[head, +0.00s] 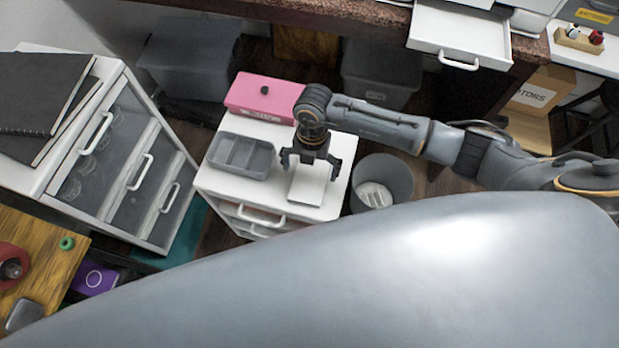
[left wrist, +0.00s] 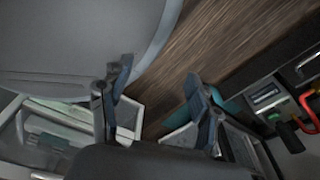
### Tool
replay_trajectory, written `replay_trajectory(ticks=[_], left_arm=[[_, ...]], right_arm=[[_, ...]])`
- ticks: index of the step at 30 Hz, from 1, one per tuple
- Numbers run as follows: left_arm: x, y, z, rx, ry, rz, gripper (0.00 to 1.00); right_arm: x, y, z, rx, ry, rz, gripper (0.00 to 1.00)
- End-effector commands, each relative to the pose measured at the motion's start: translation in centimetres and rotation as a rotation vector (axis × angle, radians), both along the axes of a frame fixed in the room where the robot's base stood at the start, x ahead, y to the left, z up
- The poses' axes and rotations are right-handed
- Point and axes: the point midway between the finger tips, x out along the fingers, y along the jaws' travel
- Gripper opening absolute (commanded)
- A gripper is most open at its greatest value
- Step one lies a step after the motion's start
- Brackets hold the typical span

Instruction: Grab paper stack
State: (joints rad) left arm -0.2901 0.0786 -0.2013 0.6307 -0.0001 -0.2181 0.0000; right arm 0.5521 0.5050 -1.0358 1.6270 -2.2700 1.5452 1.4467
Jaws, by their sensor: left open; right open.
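The paper stack (head: 309,190) is a thin white sheet-like pile on top of the small white drawer cabinet (head: 228,189), near its right edge. My right gripper (head: 310,170) is open, pointing down just above the stack, and covers its far part. I cannot tell whether the fingers touch it. My left gripper (left wrist: 165,105) shows in the left wrist view, open, with nothing between its fingers. It is not visible in the head view.
A grey divided tray (head: 241,156) and a pink box (head: 262,97) share the cabinet top. A grey bin (head: 384,178) stands right of it. A larger drawer cabinet (head: 165,143) stands at left. Wood floor (left wrist: 240,38) shows below my left gripper.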

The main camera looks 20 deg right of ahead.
Motion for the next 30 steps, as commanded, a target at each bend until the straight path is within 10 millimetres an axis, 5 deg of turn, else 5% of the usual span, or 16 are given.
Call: replay_trajectory(ticks=[6,13,22,30], left_arm=[[-0.5,0.1,0.1,0.002,0.009,0.000,0.62],[-1.7,0.3,0.0,0.005,0.027,0.000,0.62],[-1.8,0.3,0.0,0.006,0.027,0.001,0.62],[-1.5,0.3,0.0,0.005,0.024,0.001,0.62]], right_arm=[[-0.4,0.2,-2.5,0.001,0.002,0.001,1.00],[-0.3,0.2,-2.7,0.002,0.000,0.002,1.00],[-0.3,0.1,-2.6,0.001,0.000,0.001,0.43],[-0.3,0.1,-2.5,0.001,-0.001,0.001,0.43]])
